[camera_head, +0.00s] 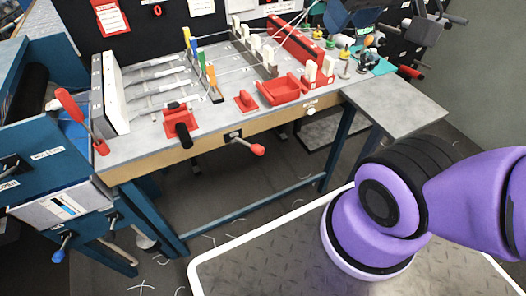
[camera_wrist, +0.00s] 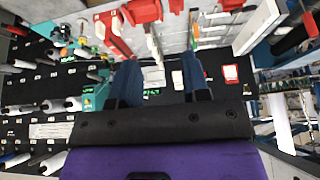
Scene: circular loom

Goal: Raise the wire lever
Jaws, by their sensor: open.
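My gripper (camera_wrist: 160,76) shows in the wrist view with its two blue fingers wide apart and nothing between them. The gripper itself does not show in the head view. I cannot tell which lever is the wire lever, as no readable label marks it. A red-handled lever (camera_head: 78,112) stands tilted at the table's left end. A black-handled lever in a red bracket (camera_head: 180,122) sits at the front edge. A red-knobbed lever (camera_head: 248,146) sticks out below that edge. Several coloured upright levers (camera_head: 200,62) stand further back. My gripper touches none of them visibly.
The grey worktable (camera_head: 140,158) carries red trays (camera_head: 280,91) and white-topped pegs. A teal cabinet (camera_head: 40,150) stands at the left. A small grey side shelf (camera_head: 398,105) juts out at the right. A dark tool board (camera_wrist: 60,100) fills much of the wrist view.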

